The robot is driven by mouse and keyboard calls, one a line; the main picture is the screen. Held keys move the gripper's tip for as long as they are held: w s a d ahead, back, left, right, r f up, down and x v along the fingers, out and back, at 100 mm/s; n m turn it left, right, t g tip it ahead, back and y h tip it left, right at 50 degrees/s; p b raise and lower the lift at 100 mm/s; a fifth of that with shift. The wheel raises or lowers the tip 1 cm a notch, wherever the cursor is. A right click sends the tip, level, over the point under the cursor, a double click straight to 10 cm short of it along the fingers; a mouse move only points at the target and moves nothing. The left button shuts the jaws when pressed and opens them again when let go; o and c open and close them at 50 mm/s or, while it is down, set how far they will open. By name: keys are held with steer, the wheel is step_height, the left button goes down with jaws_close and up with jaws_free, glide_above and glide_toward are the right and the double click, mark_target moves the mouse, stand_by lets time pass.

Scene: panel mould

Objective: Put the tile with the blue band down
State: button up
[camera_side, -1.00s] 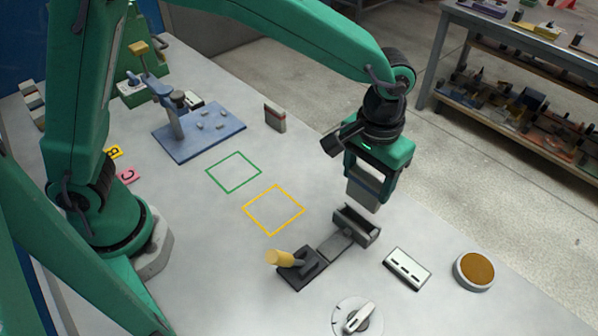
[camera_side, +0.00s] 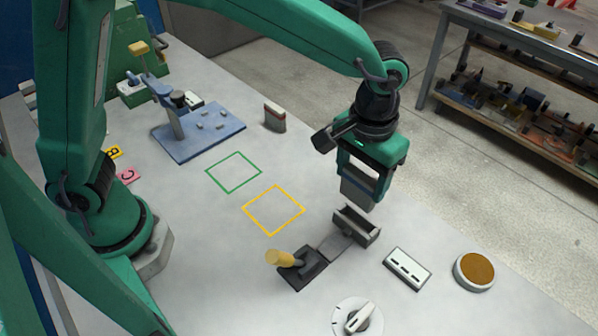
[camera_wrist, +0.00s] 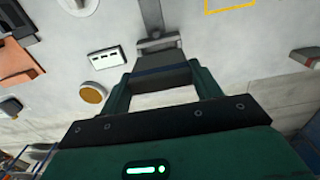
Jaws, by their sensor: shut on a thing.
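My gripper (camera_side: 364,181) is shut on a grey tile (camera_side: 357,191) and holds it upright above the bench. In the wrist view, a dark blue band shows across the tile (camera_wrist: 160,71) between the fingers. The tile hangs just above a dark grey slotted holder (camera_side: 357,226), which also shows in the wrist view (camera_wrist: 158,44). The tile looks apart from the holder, but the exact gap is hard to tell. A second tile, with a red band (camera_side: 274,118), stands upright farther back on the bench.
A lever clamp with a yellow handle (camera_side: 285,259) joins the holder. A white slotted block (camera_side: 407,268), a brown-topped round pad (camera_side: 474,271) and a dial (camera_side: 357,317) lie nearby. Green (camera_side: 234,172) and yellow (camera_side: 274,210) outlined squares are empty. A blue fixture plate (camera_side: 199,132) stands behind.

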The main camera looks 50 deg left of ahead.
steer(key=s+a, duration=0.4)
steer(key=s, duration=0.4)
steer(key=s+a, duration=0.4)
steer(key=s, duration=0.5)
steer(key=shift+r, duration=0.3)
steer(key=shift+a, duration=0.15)
steer(key=w+a+f, duration=0.6)
steer(key=w+f, duration=0.1)
steer(key=w, duration=0.2)
steer(key=shift+w+a, duration=0.15)
steer(key=shift+a, duration=0.25)
steer(key=shift+f, duration=2)
steer(key=shift+f, duration=0.1)
